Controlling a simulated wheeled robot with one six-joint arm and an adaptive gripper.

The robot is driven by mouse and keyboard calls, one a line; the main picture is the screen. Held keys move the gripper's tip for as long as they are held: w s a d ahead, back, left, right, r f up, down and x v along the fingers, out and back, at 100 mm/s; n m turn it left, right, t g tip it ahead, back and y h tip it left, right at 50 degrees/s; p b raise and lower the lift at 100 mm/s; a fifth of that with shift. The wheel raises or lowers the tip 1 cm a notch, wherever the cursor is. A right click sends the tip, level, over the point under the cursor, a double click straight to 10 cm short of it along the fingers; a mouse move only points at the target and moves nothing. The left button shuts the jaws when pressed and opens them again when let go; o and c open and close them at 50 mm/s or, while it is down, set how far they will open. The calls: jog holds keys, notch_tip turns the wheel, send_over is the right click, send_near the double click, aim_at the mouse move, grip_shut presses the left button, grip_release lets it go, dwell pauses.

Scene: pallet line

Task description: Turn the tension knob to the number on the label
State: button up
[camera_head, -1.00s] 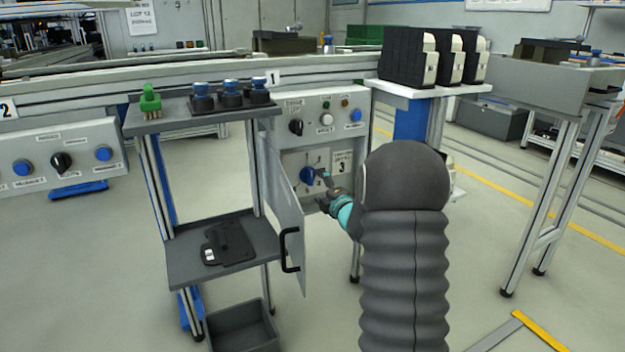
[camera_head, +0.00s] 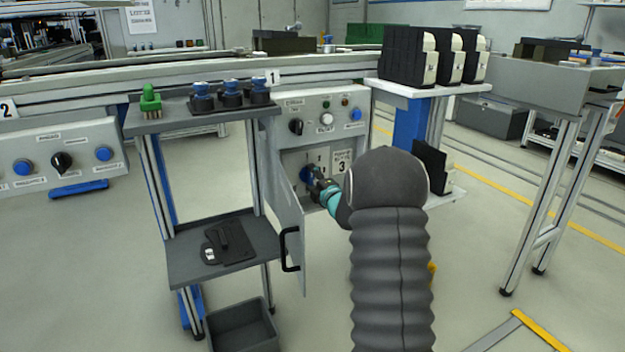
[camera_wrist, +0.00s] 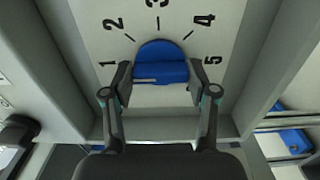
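The blue tension knob (camera_head: 306,174) sits on the panel inside the open cabinet below station 1. The label (camera_head: 342,161) to its right shows a 3. In the wrist view the knob (camera_wrist: 160,62) stands among printed numbers 1 to 5, with 3 (camera_wrist: 157,3) at the top. A pale line on the knob lies sideways, its visible part toward the 1 side. My gripper (camera_head: 317,181) is at the knob. In the wrist view its two fingers (camera_wrist: 159,85) are spread on either side of the knob, apparently with slim gaps; contact is hard to judge.
The open cabinet door (camera_head: 288,225) with a black handle stands left of my arm. A grey cart (camera_head: 175,262) with blue-topped parts is farther left. Above the knob are a black selector (camera_head: 296,127) and buttons. A shelf with black-and-white boxes (camera_head: 428,57) stands right.

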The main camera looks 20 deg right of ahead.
jog(key=shift+m+b, duration=0.3)
jog(key=shift+m, duration=0.1)
jog(key=m+b, duration=0.1)
jog(key=m, duration=0.1)
jog(key=shift+f+m+b, duration=0.1)
jog(key=shift+m+b, duration=0.2)
jog(key=shift+m, duration=0.1)
jog(key=m, duration=0.4)
jog(key=shift+m+b, duration=0.3)
jog(key=m, duration=0.4)
jog(key=shift+p, duration=0.35)
jog(key=m+p, duration=0.1)
jog(key=m, duration=0.4)
jog(key=shift+m, duration=0.4)
jog(key=o, duration=1.2)
jog(key=shift+c, duration=0.2)
